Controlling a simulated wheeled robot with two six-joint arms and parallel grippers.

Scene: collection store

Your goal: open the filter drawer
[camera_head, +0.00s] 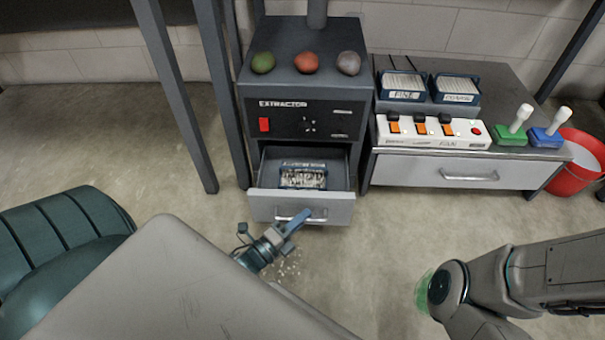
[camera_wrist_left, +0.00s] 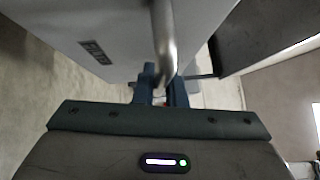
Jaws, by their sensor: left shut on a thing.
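The filter drawer (camera_head: 268,208) at the bottom of the dark extractor cabinet (camera_head: 305,90) stands pulled out. A filter cartridge (camera_head: 303,178) with a blue frame and pale ribbed top lies inside it. My left gripper (camera_head: 292,223) is shut on the bar handle (camera_head: 318,215) of the drawer front. The wrist view shows the metal handle (camera_wrist_left: 163,40) at my left gripper (camera_wrist_left: 160,88) and a label on the drawer front (camera_wrist_left: 120,30). My right arm is at the lower right; its fingers are not visible.
Green, red and grey balls sit on the cabinet top. To the right, a low cabinet (camera_head: 430,172) holds two cartridge trays, a white switch strip (camera_head: 432,132) and two levers. A red bucket (camera_head: 573,180) stands beyond. Pale crumbs lie on the floor below the drawer. The floor in front is otherwise clear.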

